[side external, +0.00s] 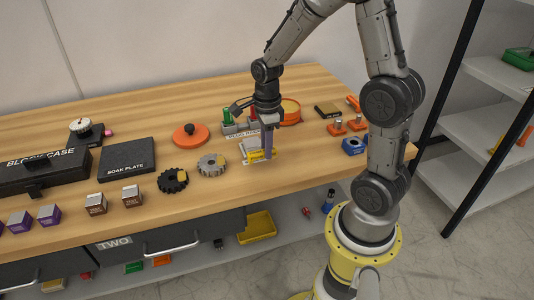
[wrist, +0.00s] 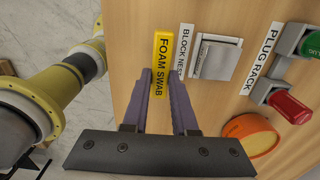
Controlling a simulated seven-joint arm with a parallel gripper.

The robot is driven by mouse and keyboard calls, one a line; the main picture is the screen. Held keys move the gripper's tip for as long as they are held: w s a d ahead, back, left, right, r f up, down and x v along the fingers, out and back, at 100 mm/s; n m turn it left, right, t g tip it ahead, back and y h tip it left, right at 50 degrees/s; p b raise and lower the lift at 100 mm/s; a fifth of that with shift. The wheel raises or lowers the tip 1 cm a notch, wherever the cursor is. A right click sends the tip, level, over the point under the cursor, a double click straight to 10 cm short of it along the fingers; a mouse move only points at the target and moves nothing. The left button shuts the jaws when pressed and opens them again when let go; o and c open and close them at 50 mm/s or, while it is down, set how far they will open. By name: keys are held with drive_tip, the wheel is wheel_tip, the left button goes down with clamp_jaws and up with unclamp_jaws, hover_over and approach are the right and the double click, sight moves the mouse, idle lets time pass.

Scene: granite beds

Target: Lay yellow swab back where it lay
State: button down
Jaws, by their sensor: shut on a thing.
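The yellow swab (wrist: 162,62) is a flat yellow bar lettered FOAM SWAB. In the wrist view it sits between the tips of my gripper (wrist: 163,82), one purple finger along each side. In the side view my gripper (side external: 267,157) points straight down near the bench's front, with the yellow swab (side external: 256,155) at its fingertips. My gripper is shut on the swab. The swab is low over the wood; I cannot tell whether it touches. A white BLOCK NEST label (wrist: 183,50) lies right beside it in the wrist view.
A grey metal block nest (wrist: 217,60) and the plug rack (wrist: 262,60) with red and green plugs are close by. An orange round dish (wrist: 250,135) is near. A grey gear (side external: 212,165) and black gear (side external: 173,180) lie left; a blue block (side external: 354,146) lies right.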

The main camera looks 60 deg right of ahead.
drive_tip(key=shift+s+f, duration=0.1)
drive_tip(key=shift+f, duration=1.15)
drive_tip(key=shift+f, duration=0.2)
drive_tip(key=c, duration=0.7)
unclamp_jaws()
drive_tip(key=shift+r, duration=0.1)
wheel_tip(320, 180, up, 12)
drive_tip(key=s+a+r+n+t, duration=0.2)
drive_tip(key=s+a+n, duration=0.3)
drive_tip(key=n, duration=0.8)
drive_tip(key=s+a+r+n+t, duration=0.3)
drive_tip(key=s+n, duration=0.5)
drive_tip(key=n, duration=0.6)
drive_tip(key=shift+a+r+t, duration=0.3)
drive_tip(key=shift+a+r, duration=0.4)
drive_tip(key=shift+a, duration=0.7)
